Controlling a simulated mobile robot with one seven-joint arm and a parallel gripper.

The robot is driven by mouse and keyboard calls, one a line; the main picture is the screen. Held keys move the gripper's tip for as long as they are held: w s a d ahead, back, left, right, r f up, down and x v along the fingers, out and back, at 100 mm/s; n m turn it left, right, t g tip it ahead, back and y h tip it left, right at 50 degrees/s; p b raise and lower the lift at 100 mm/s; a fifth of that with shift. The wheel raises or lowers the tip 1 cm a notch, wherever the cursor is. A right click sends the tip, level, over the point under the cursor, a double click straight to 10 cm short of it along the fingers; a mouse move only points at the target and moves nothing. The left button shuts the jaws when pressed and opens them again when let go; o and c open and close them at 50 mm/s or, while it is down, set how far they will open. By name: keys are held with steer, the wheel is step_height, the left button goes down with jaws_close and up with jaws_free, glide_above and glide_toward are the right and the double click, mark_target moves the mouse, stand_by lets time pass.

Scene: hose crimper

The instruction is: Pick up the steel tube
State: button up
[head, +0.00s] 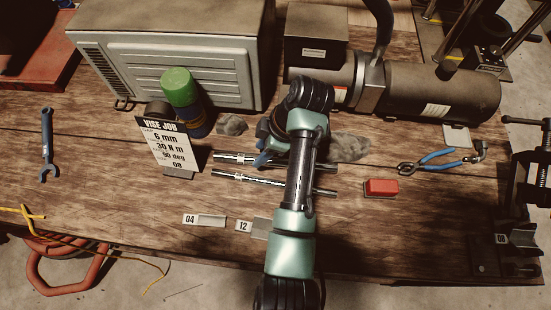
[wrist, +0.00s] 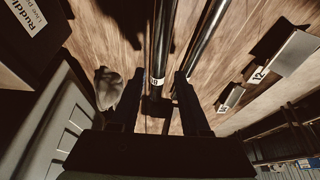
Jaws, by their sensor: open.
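Two steel tubes lie side by side on the wooden bench in the head view, a farther one (head: 230,157) and a nearer one (head: 240,177). My arm crosses over both and hides parts of them. In the wrist view, my gripper (wrist: 157,82) is open and empty. The farther tube (wrist: 163,35), with a small white label, runs into the gap between the fingers. The nearer tube (wrist: 208,35) passes close to the right finger. I cannot tell how high the fingers are above the tubes.
A job card (head: 170,143) and green-capped bottle (head: 180,90) stand left of the tubes. Tags 04 (head: 205,220) and 12 (head: 252,227) are in front. A red block (head: 381,188) and blue-handled pliers (head: 438,160) lie right. Large machines stand behind.

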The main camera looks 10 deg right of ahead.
mark_target(255, 158)
steer(key=shift+p+x, duration=0.3)
steer(key=shift+x, duration=1.65)
jaws_close()
steer(key=shift+w+r, duration=0.1)
